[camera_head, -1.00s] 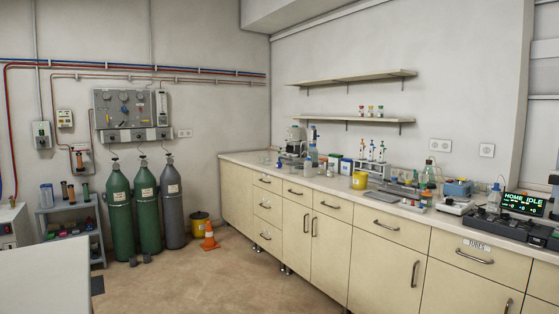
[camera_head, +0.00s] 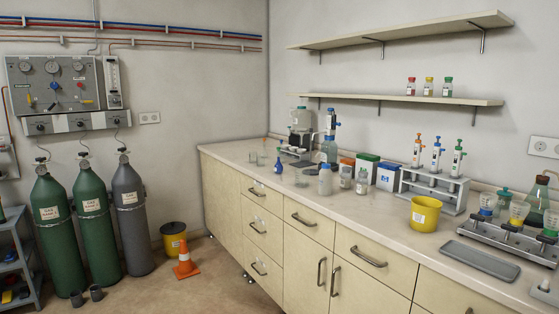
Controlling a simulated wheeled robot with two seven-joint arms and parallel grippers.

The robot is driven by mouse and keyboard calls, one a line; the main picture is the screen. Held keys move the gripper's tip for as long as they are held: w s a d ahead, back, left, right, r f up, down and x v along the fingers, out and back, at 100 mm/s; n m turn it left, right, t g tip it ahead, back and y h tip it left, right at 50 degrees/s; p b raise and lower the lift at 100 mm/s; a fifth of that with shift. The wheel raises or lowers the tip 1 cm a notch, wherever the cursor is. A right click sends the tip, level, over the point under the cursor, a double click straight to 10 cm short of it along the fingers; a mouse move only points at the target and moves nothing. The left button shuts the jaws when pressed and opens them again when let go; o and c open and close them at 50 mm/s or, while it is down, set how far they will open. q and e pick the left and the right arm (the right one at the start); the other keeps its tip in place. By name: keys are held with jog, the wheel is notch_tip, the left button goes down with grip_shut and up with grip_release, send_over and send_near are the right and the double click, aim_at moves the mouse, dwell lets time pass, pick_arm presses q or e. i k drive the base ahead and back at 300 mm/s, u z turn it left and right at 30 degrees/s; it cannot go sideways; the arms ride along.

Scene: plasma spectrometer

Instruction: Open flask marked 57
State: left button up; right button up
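Several flasks with coloured collars stand in a dark rack at the right end of the bench in view, among them a clear flask with a blue collar (camera_head: 487,206) and a dark green flask (camera_head: 538,197). Their markings are too small to read, so I cannot tell which one is marked 57. Neither of my grippers shows in the head view.
The long bench (camera_head: 350,207) runs along the right wall. A yellow bucket (camera_head: 424,213), a grey tray (camera_head: 480,261) and a pipette stand (camera_head: 433,187) are on it. Gas cylinders (camera_head: 93,220) and an orange cone (camera_head: 185,262) stand at left. Floor before the drawers is clear.

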aim_at(278, 169)
jog(key=i, duration=0.2)
jog(key=u, duration=1.25)
jog(key=i, duration=4.45)
jog(key=z, duration=2.9)
